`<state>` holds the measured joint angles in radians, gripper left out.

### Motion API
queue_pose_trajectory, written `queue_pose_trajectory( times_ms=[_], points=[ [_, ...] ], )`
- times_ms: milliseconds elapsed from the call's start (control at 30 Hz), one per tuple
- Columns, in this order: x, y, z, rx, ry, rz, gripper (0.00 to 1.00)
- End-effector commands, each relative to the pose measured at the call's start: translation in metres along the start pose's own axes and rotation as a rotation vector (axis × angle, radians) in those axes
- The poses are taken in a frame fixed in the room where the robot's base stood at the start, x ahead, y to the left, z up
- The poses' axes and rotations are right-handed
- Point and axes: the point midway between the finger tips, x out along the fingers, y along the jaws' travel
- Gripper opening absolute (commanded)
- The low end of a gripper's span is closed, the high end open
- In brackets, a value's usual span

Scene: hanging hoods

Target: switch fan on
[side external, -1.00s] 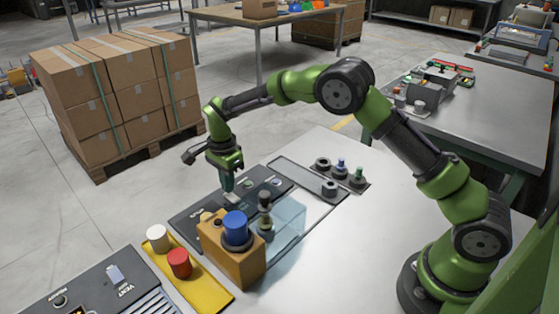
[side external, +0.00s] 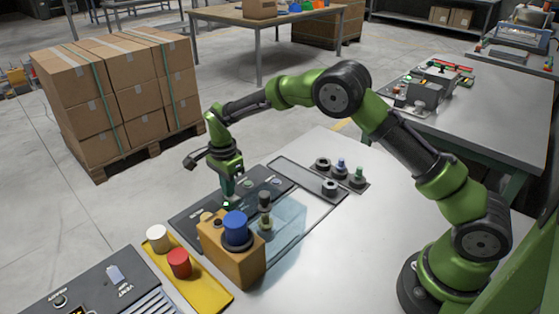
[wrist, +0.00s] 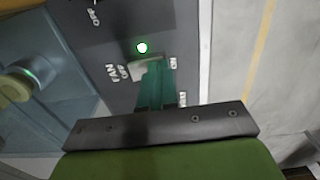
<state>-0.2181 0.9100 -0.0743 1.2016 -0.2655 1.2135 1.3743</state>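The fan switch (wrist: 138,69) is a pale piece on the dark control panel (wrist: 125,28), between the labels FAN OFF and ON in the wrist view. In the side view my gripper (side external: 239,192) points down at the panel.
A tan box with a blue button (side external: 235,226) and a clear bluish cover (side external: 288,222) stand in front of the panel. A yellow tray (side external: 205,290) holds a white and a red cylinder. Small knobbed parts (side external: 341,166) sit behind. The right part of the tabletop is clear.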

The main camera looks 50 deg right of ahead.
Motion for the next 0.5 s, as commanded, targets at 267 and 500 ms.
queue_pose_trajectory(
  times_ms=[267,500],
  points=[
    [-0.019,0.000,0.000,0.000,0.001,-0.002,0.00],
    [-0.038,0.000,0.000,-0.001,0.001,-0.002,0.00]
  ],
)
